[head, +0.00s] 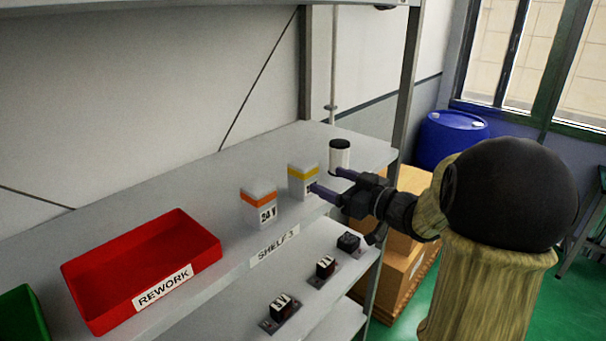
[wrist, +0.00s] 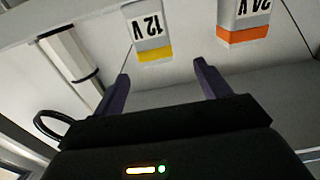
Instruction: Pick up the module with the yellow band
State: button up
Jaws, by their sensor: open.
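The module with the yellow band (head: 303,181) stands upright on the shelf, a white block. In the wrist view it shows as a white block marked 12 V (wrist: 150,30), ahead of the gap between the fingers. My gripper (head: 328,183) is open, at the module's right side in the head view; one finger overlaps the module's lower right there. In the wrist view the fingers (wrist: 162,88) are apart with nothing between them. A similar white module with an orange band (head: 259,205), marked 24 V, stands to its left in the head view.
A white cylinder with a black top (head: 340,157) stands just behind my gripper. A red REWORK tray (head: 90,287) and a green bin (head: 20,318) are to the left. Small black blocks (head: 281,306) sit on the lower shelf. A shelf post (head: 408,85) rises behind.

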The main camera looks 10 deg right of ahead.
aim_at(300, 161)
jog(key=p+x, duration=0.2)
jog(key=x, duration=0.4)
jog(key=shift+r, duration=0.1)
jog(key=shift+w+a, duration=0.15)
jog(key=shift+w, duration=0.05)
jog(key=shift+w+a+p, duration=0.25)
jog(key=shift+w+p, duration=0.3)
jog(key=shift+p, duration=0.05)
jog(key=p+x, duration=0.2)
jog(key=x, duration=0.1)
jog(key=shift+w+d+r, duration=0.1)
jog(key=shift+w+d, duration=0.05)
jog(key=shift+w, duration=0.1)
jog(key=shift+w+a, duration=0.25)
jog(key=shift+w, duration=0.1)
jog(key=shift+s, duration=0.1)
